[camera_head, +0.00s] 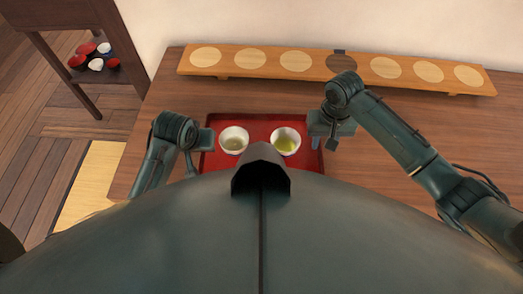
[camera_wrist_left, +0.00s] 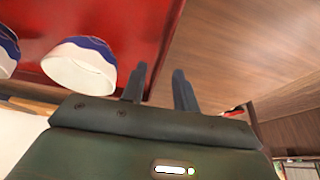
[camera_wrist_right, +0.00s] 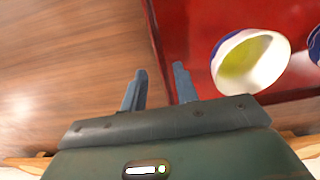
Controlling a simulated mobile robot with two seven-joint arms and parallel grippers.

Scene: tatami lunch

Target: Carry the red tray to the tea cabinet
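The red tray (camera_head: 262,122) lies flat on the brown wooden table and carries two white cups. The left cup (camera_head: 234,140) has pale contents; the right cup (camera_head: 285,141) holds green tea. My left gripper (camera_head: 201,139) is at the tray's left edge. In the left wrist view its fingers (camera_wrist_left: 159,88) are apart, with the rim between them. My right gripper (camera_head: 320,138) is at the right edge; in the right wrist view its fingers (camera_wrist_right: 158,88) are also apart, astride the rim (camera_wrist_right: 157,35). Dark body parts of mine hide the tray's near side.
A dark wooden cabinet or stand (camera_head: 50,52), perhaps the tea cabinet, is at upper left, with red and white bowls on a lower shelf. Floor lies between.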

